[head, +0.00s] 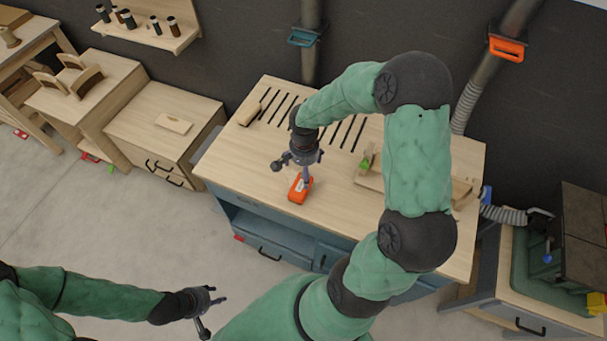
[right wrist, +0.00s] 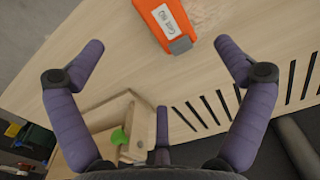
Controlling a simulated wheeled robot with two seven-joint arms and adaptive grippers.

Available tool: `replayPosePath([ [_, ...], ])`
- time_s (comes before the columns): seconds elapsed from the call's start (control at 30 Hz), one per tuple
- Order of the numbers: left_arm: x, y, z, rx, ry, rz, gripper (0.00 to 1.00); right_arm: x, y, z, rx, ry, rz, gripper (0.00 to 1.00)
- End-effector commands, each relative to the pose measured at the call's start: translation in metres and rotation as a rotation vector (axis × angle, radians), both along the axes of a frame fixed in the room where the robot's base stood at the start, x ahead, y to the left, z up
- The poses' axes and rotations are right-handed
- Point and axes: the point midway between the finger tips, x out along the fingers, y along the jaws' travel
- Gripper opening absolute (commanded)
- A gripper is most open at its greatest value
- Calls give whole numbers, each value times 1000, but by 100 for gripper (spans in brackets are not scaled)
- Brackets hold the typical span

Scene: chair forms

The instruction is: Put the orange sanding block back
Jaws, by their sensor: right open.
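The orange sanding block (head: 298,192) with a white label lies on the wooden top of the workbench (head: 335,205), near its front edge. It also shows at the top of the right wrist view (right wrist: 160,22), beyond the fingertips and between their lines. My right gripper (head: 300,172) is above the bench close to the block, its purple fingers (right wrist: 158,55) spread wide with nothing between them. My left gripper (head: 213,310) is over the floor at lower left, away from the bench, with its fingers apart and empty.
Dark slots (head: 345,133) run across the back of the bench top. A small wooden block (head: 250,114) lies at its back left. A wooden fixture with a green part (head: 367,161) stands to the right, partly behind my right arm. Bare bench top surrounds the orange block.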

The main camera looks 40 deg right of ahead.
Motion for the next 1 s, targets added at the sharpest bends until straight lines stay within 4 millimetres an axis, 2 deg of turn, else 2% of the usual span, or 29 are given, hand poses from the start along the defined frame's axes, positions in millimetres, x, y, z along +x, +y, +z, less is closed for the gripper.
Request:
replayPosePath([
  [0.2, 0, 0, 0, 0, 0, 0, 40, 0, 1, 5, 3, 1, 4, 100],
  [0.33, 0, 0, 0, 0, 0, 0, 40, 0, 18, -8, 38, 0, 56, 100],
  [0.67, 0, 0, 0, 0, 0, 0, 40, -9, 124, -82, 239, -68, 388, 100],
  [0.87, 0, 0, 0, 0, 0, 0, 40, -32, 179, -119, 310, -117, 560, 100],
  [1.0, 0, 0, 0, 0, 0, 0, 40, -55, 210, -143, 330, -146, 678, 100],
])
